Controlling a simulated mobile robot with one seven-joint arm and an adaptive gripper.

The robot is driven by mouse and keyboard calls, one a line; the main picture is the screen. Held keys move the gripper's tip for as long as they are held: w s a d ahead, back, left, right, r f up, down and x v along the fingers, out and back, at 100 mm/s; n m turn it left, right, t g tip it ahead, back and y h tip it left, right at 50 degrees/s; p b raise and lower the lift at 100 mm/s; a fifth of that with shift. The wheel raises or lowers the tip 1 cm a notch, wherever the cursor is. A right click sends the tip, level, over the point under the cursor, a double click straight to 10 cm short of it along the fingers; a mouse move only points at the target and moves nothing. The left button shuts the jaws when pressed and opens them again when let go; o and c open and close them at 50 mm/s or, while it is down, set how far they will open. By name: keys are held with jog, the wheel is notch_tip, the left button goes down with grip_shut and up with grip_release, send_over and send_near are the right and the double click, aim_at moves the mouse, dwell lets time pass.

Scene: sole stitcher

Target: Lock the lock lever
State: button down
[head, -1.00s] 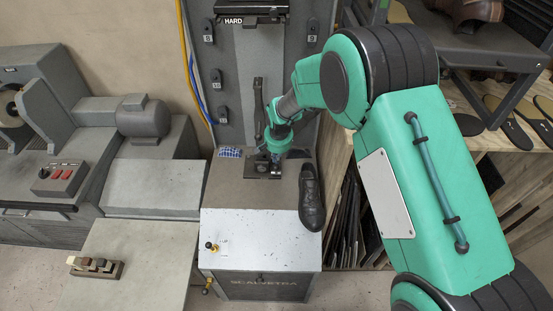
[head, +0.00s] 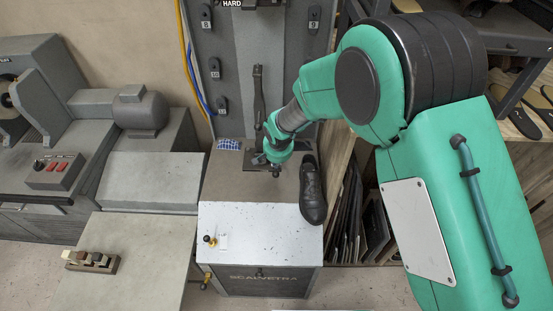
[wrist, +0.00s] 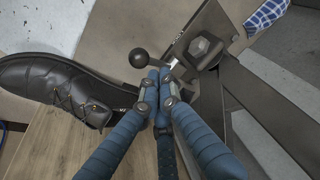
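A lever with a round black ball knob (wrist: 138,57) shows in the wrist view, its short rod running right to a dark metal bracket with a bolt (wrist: 200,48). I take this for the lock lever. In the head view my gripper (head: 276,171) hangs over the front of the dark plate on the machine's ledge; the knob is not distinguishable there.
A black shoe (head: 312,190) stands on the ledge right of my gripper; it also shows in the wrist view (wrist: 55,82). A blue checked cloth (head: 229,144) lies left of the plate. A dark upright arm (head: 258,100) rises behind. The white front panel (head: 260,230) has a small knob.

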aim_at(276, 175)
jog(key=s+f+b, duration=0.3)
jog(key=shift+s+f, duration=0.2)
jog(key=shift+f, duration=0.1)
jog(key=shift+s+d+f+b, duration=0.2)
jog(key=shift+s+f+b, duration=0.25)
jog(key=shift+s+f, duration=0.3)
jog(key=shift+f, duration=0.15)
jog(key=shift+s, duration=0.15)
jog(key=shift+s+r, duration=0.4)
jog(key=shift+s, duration=0.2)
jog(key=s+r, duration=0.5)
jog(key=s, duration=0.1)
jog(key=shift+s+b, duration=0.25)
jog(key=shift+b, duration=0.05)
